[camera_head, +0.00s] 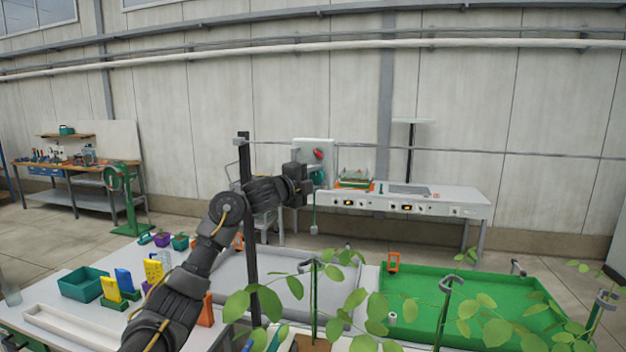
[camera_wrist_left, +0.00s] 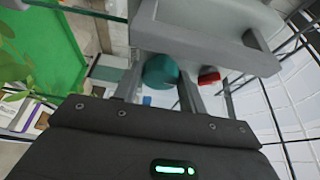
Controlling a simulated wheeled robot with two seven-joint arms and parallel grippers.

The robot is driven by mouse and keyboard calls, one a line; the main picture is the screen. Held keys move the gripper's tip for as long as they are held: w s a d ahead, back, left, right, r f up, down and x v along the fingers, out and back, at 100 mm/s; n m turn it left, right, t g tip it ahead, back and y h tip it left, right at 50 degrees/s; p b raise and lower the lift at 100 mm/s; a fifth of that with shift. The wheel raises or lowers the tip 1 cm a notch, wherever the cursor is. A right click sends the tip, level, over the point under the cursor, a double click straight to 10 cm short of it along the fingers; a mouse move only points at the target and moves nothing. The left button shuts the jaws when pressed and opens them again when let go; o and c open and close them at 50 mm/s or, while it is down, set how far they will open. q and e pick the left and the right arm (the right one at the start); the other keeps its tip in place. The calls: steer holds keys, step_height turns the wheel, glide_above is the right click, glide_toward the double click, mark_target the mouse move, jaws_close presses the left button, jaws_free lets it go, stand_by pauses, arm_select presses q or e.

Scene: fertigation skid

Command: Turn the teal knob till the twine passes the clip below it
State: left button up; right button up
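The teal knob (camera_head: 317,176) is on the pale upright panel (camera_head: 327,150) at the far bench, and my left gripper (camera_head: 304,186) is right at it. In the left wrist view the teal knob (camera_wrist_left: 162,70) lies between the two fingers of my left gripper (camera_wrist_left: 160,82); whether they touch it is not clear. The twine (camera_head: 314,208) hangs below the knob with a small pale piece (camera_head: 314,230) at its lower end. I cannot make out the clip for certain. My right gripper is not in view.
A red knob (camera_head: 319,155) sits above the teal one and shows close beside it in the left wrist view (camera_wrist_left: 209,77). A dark post (camera_head: 248,220) stands near my left arm. Leafy plants (camera_head: 350,300) and a green tray (camera_head: 470,312) fill the front right.

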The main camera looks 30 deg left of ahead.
arm_select(q)
steer(key=c, duration=0.5)
steer(key=shift+f, duration=0.1)
